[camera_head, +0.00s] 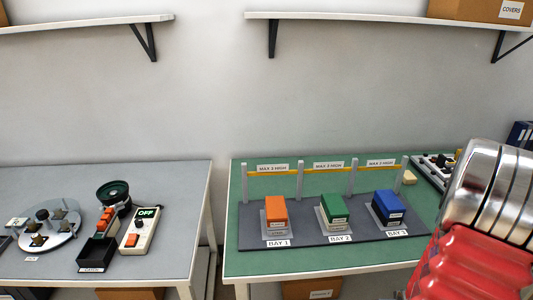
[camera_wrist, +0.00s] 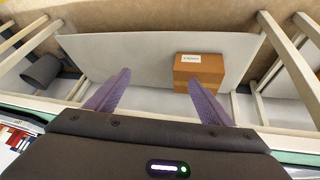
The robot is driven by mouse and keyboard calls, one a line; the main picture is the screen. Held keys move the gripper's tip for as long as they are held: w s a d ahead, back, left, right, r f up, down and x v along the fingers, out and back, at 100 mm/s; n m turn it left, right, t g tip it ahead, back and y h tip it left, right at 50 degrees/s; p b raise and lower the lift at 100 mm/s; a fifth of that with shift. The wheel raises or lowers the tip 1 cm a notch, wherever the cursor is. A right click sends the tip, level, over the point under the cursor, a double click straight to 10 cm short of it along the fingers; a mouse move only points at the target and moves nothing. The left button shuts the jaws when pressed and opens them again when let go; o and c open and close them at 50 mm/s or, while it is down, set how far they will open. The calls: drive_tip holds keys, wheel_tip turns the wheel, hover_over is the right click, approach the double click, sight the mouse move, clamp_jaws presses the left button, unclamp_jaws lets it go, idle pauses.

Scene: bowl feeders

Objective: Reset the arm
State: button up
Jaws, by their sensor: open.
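My arm (camera_head: 478,235), red and silver, shows at the right edge of the head view, in front of the green-topped table. My gripper (camera_wrist: 158,84) is in the wrist view, with its two purple fingers wide apart and nothing between them. It points at a white lower shelf (camera_wrist: 110,55) under a table. A cardboard box (camera_wrist: 199,68) stands on that shelf, just beyond the right finger. The gripper itself is not visible in the head view.
The green table (camera_head: 300,262) carries orange (camera_head: 276,209), green (camera_head: 334,208) and blue (camera_head: 388,205) blocks in labelled bays. A grey table (camera_head: 40,262) at left holds a round plate (camera_head: 42,232) and a control box reading OFF (camera_head: 140,230). A gap separates the tables.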

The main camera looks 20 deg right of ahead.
drive_tip(key=w+a+r+n+y, duration=0.2)
drive_tip(key=a+r+n, duration=0.1)
drive_tip(key=a+r, duration=1.2)
drive_tip(key=w+a+r+n+t+y, duration=0.1)
drive_tip(key=w+a+r+n+y, duration=0.1)
drive_tip(key=a+r, duration=1.4)
drive_tip(key=a+n, duration=0.1)
drive_tip(key=a, duration=0.5)
drive_tip(key=shift+w, duration=0.25)
